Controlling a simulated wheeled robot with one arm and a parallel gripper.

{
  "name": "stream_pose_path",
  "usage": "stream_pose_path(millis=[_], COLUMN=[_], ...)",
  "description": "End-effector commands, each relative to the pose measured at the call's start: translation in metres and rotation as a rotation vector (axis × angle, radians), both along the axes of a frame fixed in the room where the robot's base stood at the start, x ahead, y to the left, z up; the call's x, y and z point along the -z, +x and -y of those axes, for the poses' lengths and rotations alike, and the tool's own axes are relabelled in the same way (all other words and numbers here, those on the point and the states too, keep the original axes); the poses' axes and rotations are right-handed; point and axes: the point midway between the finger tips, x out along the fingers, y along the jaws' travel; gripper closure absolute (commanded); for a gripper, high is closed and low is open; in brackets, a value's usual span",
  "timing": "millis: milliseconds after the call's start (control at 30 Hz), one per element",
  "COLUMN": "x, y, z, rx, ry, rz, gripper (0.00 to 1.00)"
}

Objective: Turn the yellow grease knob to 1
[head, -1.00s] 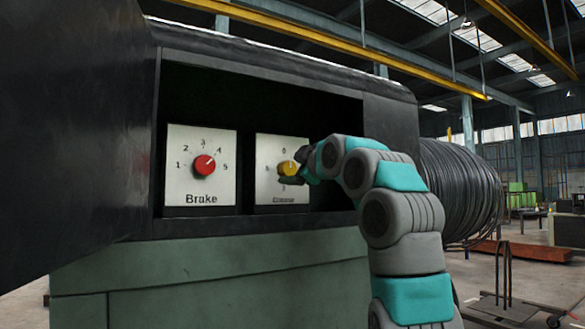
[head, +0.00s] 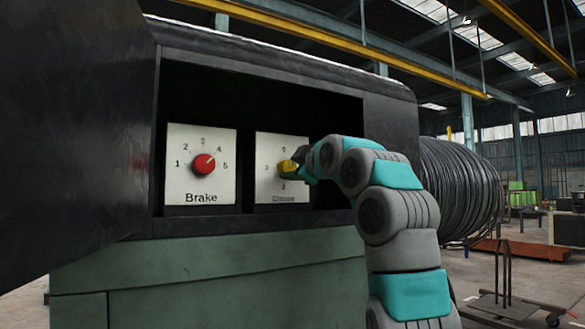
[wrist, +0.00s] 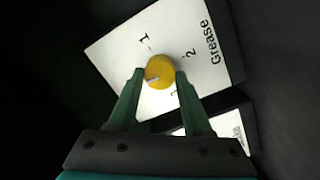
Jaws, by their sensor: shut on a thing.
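The yellow grease knob (head: 287,167) is in the middle of the white Grease dial plate (head: 267,187), right of the Brake dial. My gripper (wrist: 159,82) is shut on it, one green finger on each side. In the wrist view the knob (wrist: 160,69) shows a light pointer mark at its lower left, turned away from the word Grease and well away from the 1. The 1 is above the knob, the 2 at its upper right, the 3 partly hidden below. In the head view my wrist (head: 316,160) covers the plate's right side.
The red Brake knob (head: 203,164) on its white plate (head: 182,193) is close by on the left. Both sit in a dark recess of the cabinet (head: 210,270). A dark panel (head: 70,130) stands out at the left. A wire coil (head: 460,190) is at the right.

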Motion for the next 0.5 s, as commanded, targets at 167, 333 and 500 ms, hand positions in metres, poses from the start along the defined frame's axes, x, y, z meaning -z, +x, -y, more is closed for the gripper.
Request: stream_pose_path(millis=[167,333,500], x=[0.0006,0.0006,0.0005], y=[0.0,-0.0001,-0.0003], z=[-0.0004,-0.0006,-0.001], rx=[-0.001,-0.001,-0.001], ry=[-0.001,0.001,0.023], rz=[-0.001,-0.002,-0.017], gripper=[0.98,1.0,1.0])
